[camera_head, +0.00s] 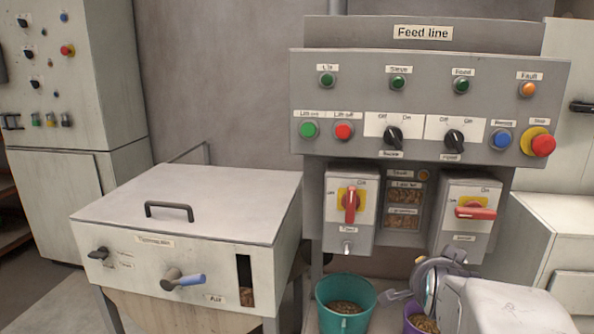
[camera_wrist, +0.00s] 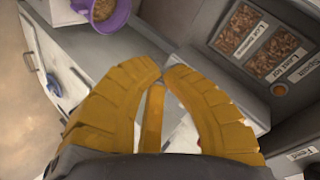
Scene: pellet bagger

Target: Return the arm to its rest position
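My arm (camera_head: 500,305) reaches into the lower right of the head view, in front of the panel's lower right part. The fingers are not clear in the head view. The Feed line panel (camera_head: 430,72) stands behind the arm. In the wrist view, pellet windows (camera_wrist: 240,28) lie beyond the fingers to the upper right, apart from them.
A teal bucket (camera_head: 325,294) with pellets stands below the panel. A purple bucket (camera_wrist: 118,18) with pellets is partly hidden by my arm in the head view. A lidded cabinet (camera_head: 225,190) is at left, a pale cabinet (camera_head: 560,214) at right. Red-handled switches (camera_head: 350,206) project above the buckets.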

